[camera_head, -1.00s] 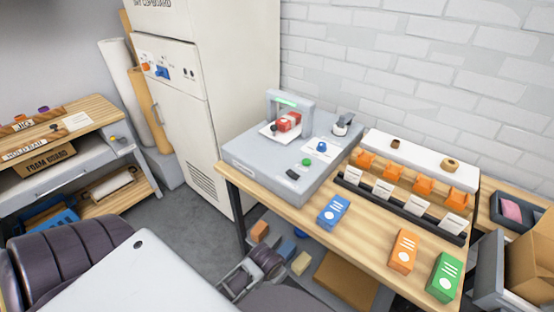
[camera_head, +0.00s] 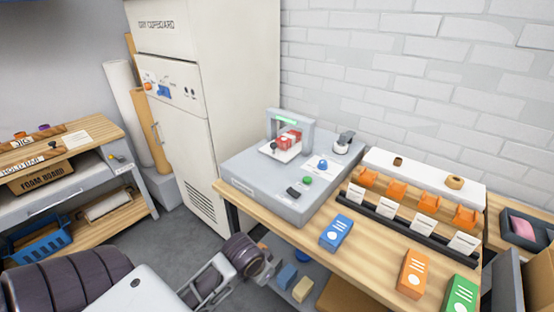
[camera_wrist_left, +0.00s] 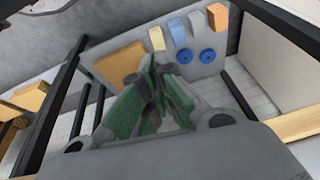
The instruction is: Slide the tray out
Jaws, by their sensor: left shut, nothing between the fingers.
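My left gripper (camera_wrist_left: 160,68) is shut and empty in the left wrist view, its green-padded fingers together. Beyond it in that view is the low shelf (camera_wrist_left: 205,88) under a table, with small blocks and blue rings on it. In the head view a dark joint and grey frame of my arm are low in front of the table; the fingertips are not clear there. No sliding tray can be picked out for certain. The tall dry cupboard (camera_head: 230,90) is closed. A grey drawer (camera_head: 70,190) is in the left bench. My right gripper is not in view.
The wooden table (camera_head: 375,262) bears a grey machine (camera_head: 255,185), a black slotted rack (camera_head: 400,222) and blue, orange and green boxes. A blue basket (camera_head: 40,243) is under the left bench. Grey floor is open between bench and table.

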